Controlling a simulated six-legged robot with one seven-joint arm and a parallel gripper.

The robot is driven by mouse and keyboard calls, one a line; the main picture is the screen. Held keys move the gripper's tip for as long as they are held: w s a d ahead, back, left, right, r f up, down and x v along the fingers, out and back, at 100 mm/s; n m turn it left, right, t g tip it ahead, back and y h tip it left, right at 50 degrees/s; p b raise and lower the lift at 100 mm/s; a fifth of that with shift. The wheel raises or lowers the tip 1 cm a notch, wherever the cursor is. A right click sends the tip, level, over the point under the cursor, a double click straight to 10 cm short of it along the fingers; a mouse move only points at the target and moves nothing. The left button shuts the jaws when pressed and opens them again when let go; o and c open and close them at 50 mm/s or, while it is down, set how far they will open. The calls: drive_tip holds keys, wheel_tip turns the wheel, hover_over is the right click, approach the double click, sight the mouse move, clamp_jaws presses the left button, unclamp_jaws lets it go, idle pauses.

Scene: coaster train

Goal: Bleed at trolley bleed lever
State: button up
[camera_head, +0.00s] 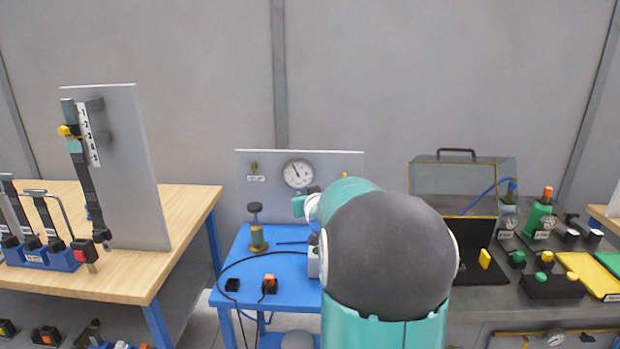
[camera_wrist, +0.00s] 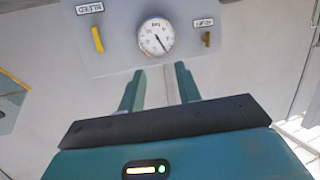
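The bleed lever (camera_wrist: 97,39) is a small yellow bar, slightly tilted, on the grey panel, next to a label that reads BLEED, which appears upside down in the wrist view. In the head view a small yellow part (camera_head: 345,175) shows at the panel's right, just above my arm. My gripper (camera_wrist: 158,80) points at the panel with its two teal fingers apart and nothing seen between them. The fingertips lie below the gauge in the wrist view, to the right of the bleed lever and apart from it.
A round gauge (camera_head: 297,173) sits mid-panel, with a brass valve (camera_head: 254,169) on its other side. The blue trolley (camera_head: 240,262) carries a brass pump-like part (camera_head: 258,238), a black cable and an orange switch. A wooden bench (camera_head: 130,275) stands left; a dark equipment bench (camera_head: 500,312) stands right.

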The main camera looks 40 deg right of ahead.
sight(345, 175)
drive_tip(key=s+d+f+m+t+h, duration=0.1)
drive_tip(key=s+d+f, duration=0.15)
drive_tip(key=d, duration=0.55)
drive_tip(key=s+d+f+t+h, duration=0.1)
drive_tip(key=s+d, duration=0.2)
drive_tip(key=d, duration=0.4)
drive_tip(key=x, duration=1.4)
drive_tip(key=shift+s+d+f, duration=0.1)
drive_tip(key=shift+d+f, duration=0.05)
clamp_jaws()
